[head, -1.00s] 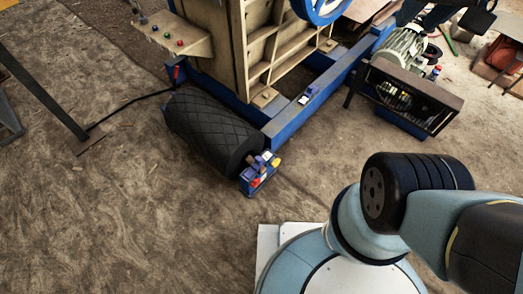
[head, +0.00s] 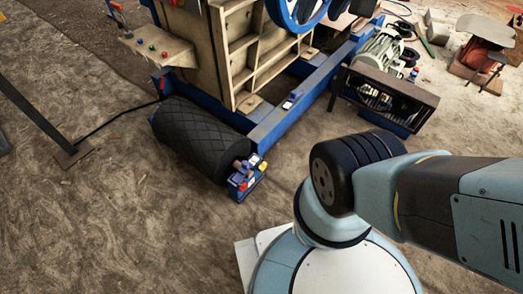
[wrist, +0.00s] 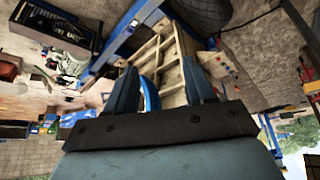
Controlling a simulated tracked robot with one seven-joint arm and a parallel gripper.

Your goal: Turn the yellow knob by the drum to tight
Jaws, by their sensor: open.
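The black drum (head: 195,138) with a diamond-patterned surface lies at the blue base of the crusher in the head view. At its near right end is a small blue block with red, white and yellow parts (head: 246,176). The yellow knob (head: 258,165) seems to be a small patch on this block; its setting is too small to tell. My gripper shows in the wrist view (wrist: 163,90), with its two fingers apart and nothing between them. It points toward the crusher frame from a distance. The head view shows my arm to the right of the drum, not the gripper.
The tan crusher body (head: 240,50) stands on a blue frame (head: 300,105) behind the drum. A motor unit (head: 385,85) stands at the right. A dark post (head: 45,120) with a foot plate is at the left. The ground before the drum is clear.

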